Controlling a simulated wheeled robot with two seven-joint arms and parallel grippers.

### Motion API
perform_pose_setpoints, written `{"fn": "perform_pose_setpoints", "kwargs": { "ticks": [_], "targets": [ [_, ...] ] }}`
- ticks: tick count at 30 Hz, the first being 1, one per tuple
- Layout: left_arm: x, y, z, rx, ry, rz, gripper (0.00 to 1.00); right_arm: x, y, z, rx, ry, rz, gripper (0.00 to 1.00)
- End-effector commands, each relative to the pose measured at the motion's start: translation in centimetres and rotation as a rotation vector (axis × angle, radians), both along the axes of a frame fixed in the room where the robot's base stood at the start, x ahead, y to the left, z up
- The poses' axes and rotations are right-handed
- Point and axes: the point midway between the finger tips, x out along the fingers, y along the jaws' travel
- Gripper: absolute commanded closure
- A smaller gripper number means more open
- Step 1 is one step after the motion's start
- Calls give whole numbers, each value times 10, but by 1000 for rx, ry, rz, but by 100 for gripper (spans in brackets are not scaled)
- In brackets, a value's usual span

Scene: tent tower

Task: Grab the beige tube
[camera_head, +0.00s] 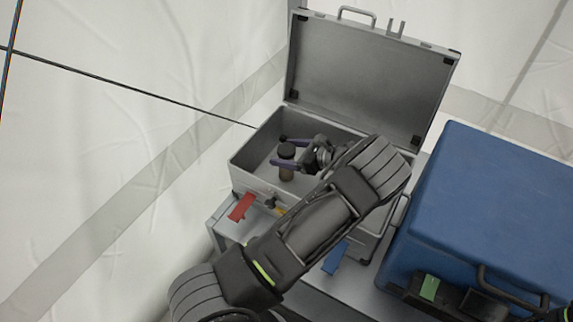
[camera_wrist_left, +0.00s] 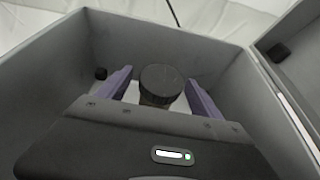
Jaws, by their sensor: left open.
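The beige tube (camera_head: 287,171) stands upright inside the open grey case, with a dark ribbed cap on top. The left wrist view also shows the left gripper (camera_wrist_left: 160,75) with both fingers spread around the tube. Contact between fingers and tube cannot be told. My right gripper is not seen.
The grey case (camera_head: 250,181) has its lid (camera_head: 370,75) raised at the back, and its walls surround the left gripper. A red tag (camera_head: 240,207) and a blue tag (camera_head: 334,258) are at its front. A large blue case (camera_head: 500,210) stands close on the right.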

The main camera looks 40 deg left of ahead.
Motion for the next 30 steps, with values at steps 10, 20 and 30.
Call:
{"fn": "perform_pose_setpoints", "kwargs": {
  "ticks": [10, 20, 30],
  "targets": [
    [0, 0, 0, 0, 0, 0, 49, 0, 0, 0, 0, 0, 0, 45],
    [0, 0, 0, 0, 0, 0, 76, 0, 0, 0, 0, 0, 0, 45],
    [0, 0, 0, 0, 0, 0, 100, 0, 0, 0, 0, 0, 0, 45]
  ]
}}
